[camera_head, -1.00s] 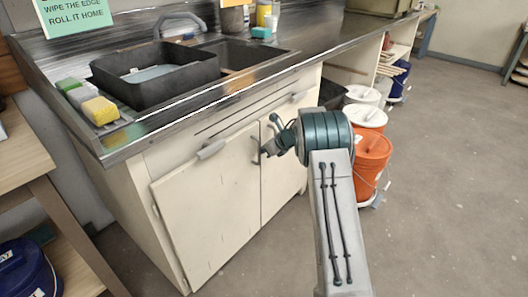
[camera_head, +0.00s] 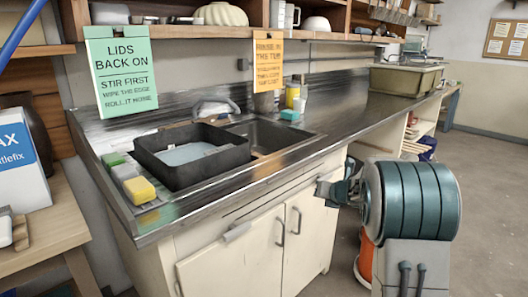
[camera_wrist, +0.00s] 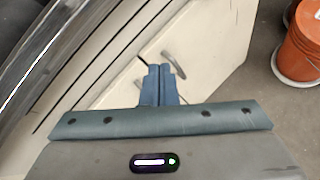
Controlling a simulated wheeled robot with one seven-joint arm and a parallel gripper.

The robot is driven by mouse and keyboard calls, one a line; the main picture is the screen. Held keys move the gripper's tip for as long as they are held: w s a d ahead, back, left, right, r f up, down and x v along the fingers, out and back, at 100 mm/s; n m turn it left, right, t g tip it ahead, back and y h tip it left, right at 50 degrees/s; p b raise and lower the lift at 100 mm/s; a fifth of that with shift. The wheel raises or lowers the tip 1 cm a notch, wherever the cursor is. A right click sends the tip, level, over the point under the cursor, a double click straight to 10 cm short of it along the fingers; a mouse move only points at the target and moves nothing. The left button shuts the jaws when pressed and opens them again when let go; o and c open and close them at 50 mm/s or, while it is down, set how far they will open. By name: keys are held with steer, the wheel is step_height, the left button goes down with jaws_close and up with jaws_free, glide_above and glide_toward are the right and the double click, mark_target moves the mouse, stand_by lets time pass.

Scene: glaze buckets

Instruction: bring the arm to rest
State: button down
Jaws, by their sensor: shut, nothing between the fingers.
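My gripper (camera_wrist: 159,86) shows in the wrist view with its two blue fingers together and nothing between them. In the head view my arm is raised at the right, with my gripper (camera_head: 322,188) pointing left in front of the sink counter's cabinet. The fingertips are small there.
The steel counter (camera_head: 345,105) holds a black tub (camera_head: 190,168), sponges (camera_head: 139,190) and a sink. Orange buckets, one in the wrist view (camera_wrist: 303,42), stand beside the cabinet. A wooden table (camera_head: 55,205) is at left. Floor at the right is open.

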steer(key=s+d+r+m+g+h+p, duration=0.1)
steer(key=s+r+m+h+p, duration=0.25)
steer(key=s+r+m, duration=0.55)
steer(key=s+d+r+m+h+p, duration=0.2)
steer(key=s+r+m+h+p, duration=0.15)
steer(key=s+r+m, duration=0.45)
steer(key=s+a+f+m+g+y+p, duration=0.1)
steer(key=s+a+m+g+p, duration=0.2)
steer(key=s+m, duration=0.6)
steer(key=s+a+f+m+g+y+p, duration=0.1)
steer(key=s+a+m+g+p, duration=0.3)
steer(key=s+m, duration=0.5)
steer(key=s+a+y, duration=0.1)
steer(key=s+a, duration=0.1)
steer(key=s, duration=0.5)
steer(key=shift+s+y+p, duration=0.15)
steer(key=shift+y+p, duration=0.15)
steer(key=shift+a, duration=0.1)
